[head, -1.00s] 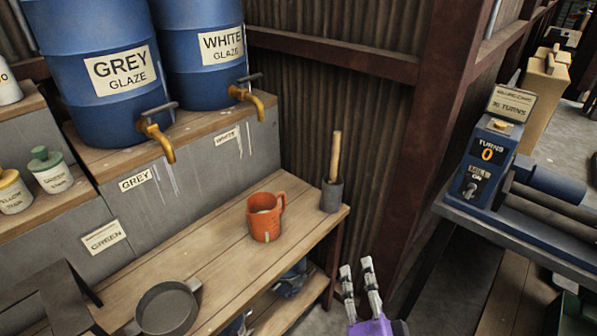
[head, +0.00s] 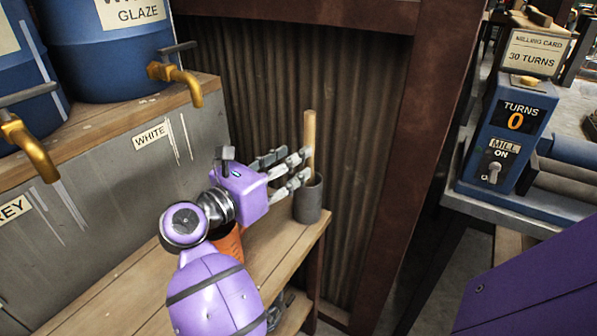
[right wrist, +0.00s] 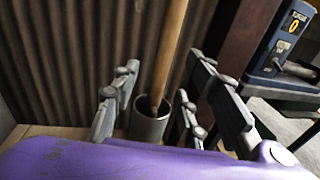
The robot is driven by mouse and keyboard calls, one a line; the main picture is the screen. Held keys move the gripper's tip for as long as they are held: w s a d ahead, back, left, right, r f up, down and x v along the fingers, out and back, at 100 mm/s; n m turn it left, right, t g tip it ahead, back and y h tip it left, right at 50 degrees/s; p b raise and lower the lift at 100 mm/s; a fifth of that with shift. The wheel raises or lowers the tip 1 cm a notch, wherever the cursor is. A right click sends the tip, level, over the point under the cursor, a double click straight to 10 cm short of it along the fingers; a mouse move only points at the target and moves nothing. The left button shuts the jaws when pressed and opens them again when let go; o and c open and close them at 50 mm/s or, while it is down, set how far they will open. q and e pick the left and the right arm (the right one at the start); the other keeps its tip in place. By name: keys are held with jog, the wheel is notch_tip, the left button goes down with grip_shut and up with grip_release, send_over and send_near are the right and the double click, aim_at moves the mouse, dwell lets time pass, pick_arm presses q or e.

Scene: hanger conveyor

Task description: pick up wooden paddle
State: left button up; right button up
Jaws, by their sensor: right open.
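The wooden paddle (head: 309,139) stands upright in a dark grey cup (head: 308,203) at the right end of the wooden bench. Only its handle shows above the rim. My right gripper (head: 302,167) is open, its fingers pointing at the handle just above the cup. In the right wrist view the paddle handle (right wrist: 170,50) rises from the cup (right wrist: 150,124) between the spread fingers of my right gripper (right wrist: 158,105). I cannot tell whether a finger touches it. My left gripper is not in view.
An orange jug (head: 229,243) is mostly hidden behind my right arm. A brass tap (head: 180,80) juts out to the left above the bench. A corrugated wall (head: 350,150) stands close behind the cup. A blue mill box (head: 507,130) is at the right.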

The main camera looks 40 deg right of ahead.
jog(key=x, duration=0.5)
jog(key=shift+s+d+r+p, duration=0.15)
jog(key=shift+d+r+p, duration=0.2)
jog(key=shift+d+r, duration=0.05)
jog(key=shift+d, duration=0.3)
grip_shut()
